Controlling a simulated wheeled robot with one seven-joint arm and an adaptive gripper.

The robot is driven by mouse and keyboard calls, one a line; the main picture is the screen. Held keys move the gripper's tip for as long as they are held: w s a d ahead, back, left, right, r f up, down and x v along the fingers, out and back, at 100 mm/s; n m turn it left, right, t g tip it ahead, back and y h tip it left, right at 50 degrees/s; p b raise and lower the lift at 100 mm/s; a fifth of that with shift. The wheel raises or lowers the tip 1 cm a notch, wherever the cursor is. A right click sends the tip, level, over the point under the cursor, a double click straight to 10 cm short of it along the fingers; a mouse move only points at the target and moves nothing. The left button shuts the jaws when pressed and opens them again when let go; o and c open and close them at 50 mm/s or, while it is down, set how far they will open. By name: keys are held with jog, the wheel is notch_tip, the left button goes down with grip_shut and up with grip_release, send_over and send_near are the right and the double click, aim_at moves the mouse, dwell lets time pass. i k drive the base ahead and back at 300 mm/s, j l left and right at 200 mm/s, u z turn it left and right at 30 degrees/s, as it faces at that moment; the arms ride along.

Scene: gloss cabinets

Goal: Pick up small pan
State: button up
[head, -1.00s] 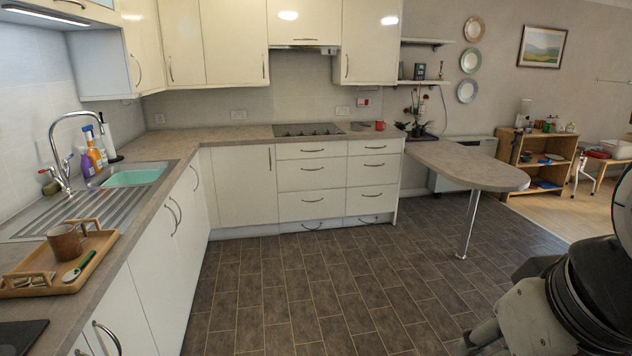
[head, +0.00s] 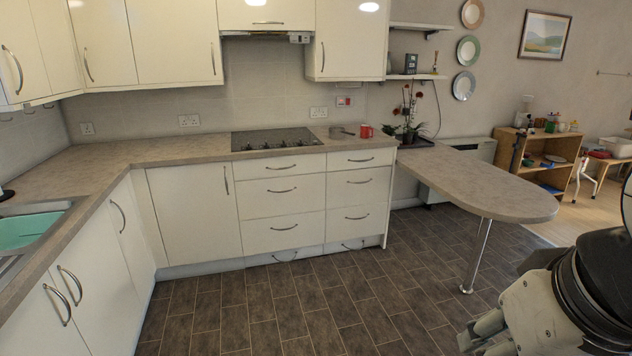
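A small grey object (head: 342,132), which looks like the small pan, sits on the back counter just right of the black hob and left of a red mug. It is too small to make out its handle clearly. My arm is at the lower right of the head view, far from the counter. What appears to be my gripper (head: 488,335) is at the arm's lower left, over the floor. Its fingers are partly cut off by the bottom edge, so their opening is unclear.
The hob (head: 275,138) is set in the back counter, with a red mug (head: 365,131) and potted flowers (head: 408,125) to its right. A rounded peninsula counter (head: 480,185) on a metal leg (head: 478,255) juts out at right. The tiled floor (head: 270,310) is clear before the drawers.

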aim_at(334, 132)
jog(key=i, duration=1.95)
jog(key=i+l+u, duration=0.1)
jog(key=i+u, duration=0.15)
jog(key=i, duration=0.3)
jog(key=i+l+u, duration=0.2)
jog(key=i, duration=0.3)
jog(key=i+l+u, duration=0.25)
jog(key=i, duration=0.3)
jog(key=i+l+u, duration=0.25)
jog(key=i, duration=0.25)
jog(key=l, duration=0.1)
